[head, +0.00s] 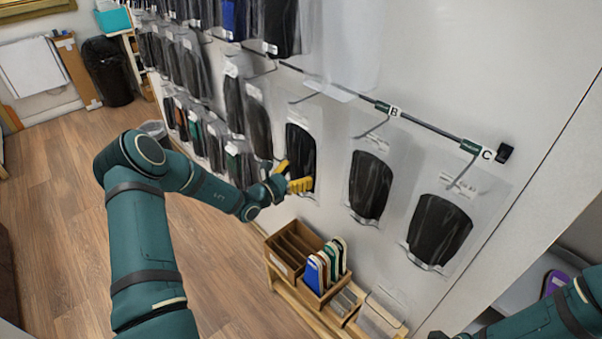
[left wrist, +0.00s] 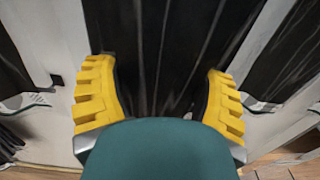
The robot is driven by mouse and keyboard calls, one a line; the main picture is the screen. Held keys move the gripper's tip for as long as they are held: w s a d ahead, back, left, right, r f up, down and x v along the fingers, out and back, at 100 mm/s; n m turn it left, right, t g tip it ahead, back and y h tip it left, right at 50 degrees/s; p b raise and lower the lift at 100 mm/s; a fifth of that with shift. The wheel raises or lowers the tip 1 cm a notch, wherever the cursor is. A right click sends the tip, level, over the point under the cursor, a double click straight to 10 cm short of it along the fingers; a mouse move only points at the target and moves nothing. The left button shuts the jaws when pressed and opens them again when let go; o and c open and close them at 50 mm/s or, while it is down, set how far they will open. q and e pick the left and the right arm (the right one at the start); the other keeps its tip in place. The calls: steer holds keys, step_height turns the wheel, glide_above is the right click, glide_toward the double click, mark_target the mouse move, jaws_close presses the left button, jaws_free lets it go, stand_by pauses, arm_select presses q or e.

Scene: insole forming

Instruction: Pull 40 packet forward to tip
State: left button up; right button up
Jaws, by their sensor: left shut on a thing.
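A clear packet with a dark insole blank (head: 301,145) hangs from a hook on the wall, in the middle of the head view. I cannot read its size number. My left gripper (head: 295,179), with yellow fingers, is at the lower part of this packet and shut on it. In the left wrist view, the black packet (left wrist: 165,60) fills the space between the two yellow fingers (left wrist: 168,100). The packet's lower end is hidden behind my gripper's body there. My right arm shows at the bottom right of the head view, but its gripper is not in view.
Two more packets (head: 369,185) (head: 438,230) hang to the right, under a rail (head: 430,127) with tags B and C. Several packets hang closely to the left. A wooden rack (head: 284,262) with coloured insoles stands below. The wooden floor at left is clear.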

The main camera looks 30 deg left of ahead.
arm_select(q)
steer(key=shift+s+a, duration=0.15)
steer(key=shift+s, duration=0.15)
steer(key=o, duration=1.1)
steer(key=shift+o, duration=0.2)
steer(key=v, duration=1.2)
